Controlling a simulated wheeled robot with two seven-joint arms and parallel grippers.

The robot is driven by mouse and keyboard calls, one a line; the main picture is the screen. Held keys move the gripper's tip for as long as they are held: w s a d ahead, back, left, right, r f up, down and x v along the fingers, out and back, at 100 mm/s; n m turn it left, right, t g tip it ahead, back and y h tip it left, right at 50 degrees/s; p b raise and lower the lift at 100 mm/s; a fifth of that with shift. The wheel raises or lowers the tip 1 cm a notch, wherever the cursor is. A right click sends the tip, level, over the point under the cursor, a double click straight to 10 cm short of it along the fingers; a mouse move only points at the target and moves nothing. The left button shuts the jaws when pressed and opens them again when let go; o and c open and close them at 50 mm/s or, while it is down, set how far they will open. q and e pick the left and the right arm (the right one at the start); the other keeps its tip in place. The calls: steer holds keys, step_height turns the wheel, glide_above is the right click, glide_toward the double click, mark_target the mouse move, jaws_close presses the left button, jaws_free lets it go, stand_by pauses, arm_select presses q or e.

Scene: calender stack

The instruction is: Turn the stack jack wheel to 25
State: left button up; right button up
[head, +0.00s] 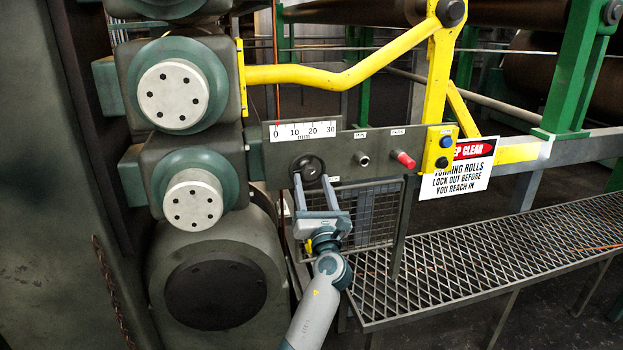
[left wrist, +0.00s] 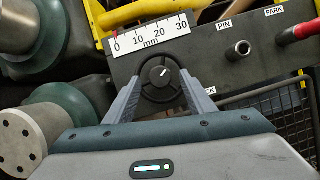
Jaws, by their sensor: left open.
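The stack jack wheel (head: 308,167) is a small black round knob on a dark grey plate. In the left wrist view the wheel (left wrist: 160,88) shows spokes and a small white mark on its hub, up and right of centre. Above it is a white scale (head: 303,131) marked 0 to 30 mm; the scale (left wrist: 150,38) also shows in the wrist view, with a red pointer at 0. My left gripper (head: 311,181) is open, its fingertips at either side of the wheel's lower part. I cannot tell whether they touch it. My right gripper is out of view.
Right of the wheel are a metal pin (head: 362,158) and a red-tipped handle (head: 403,159). A yellow bent bar (head: 330,77) crosses above. Large roll ends (head: 174,95) stand at left. A warning sign (head: 458,168) and a grated walkway (head: 470,255) are at right.

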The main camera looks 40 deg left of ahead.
arm_select(q)
steer(key=shift+x, duration=0.75)
steer(key=shift+w+a, duration=0.1)
steer(key=c, duration=1.1)
steer(key=shift+o, duration=0.3)
steer(key=shift+n, duration=0.3)
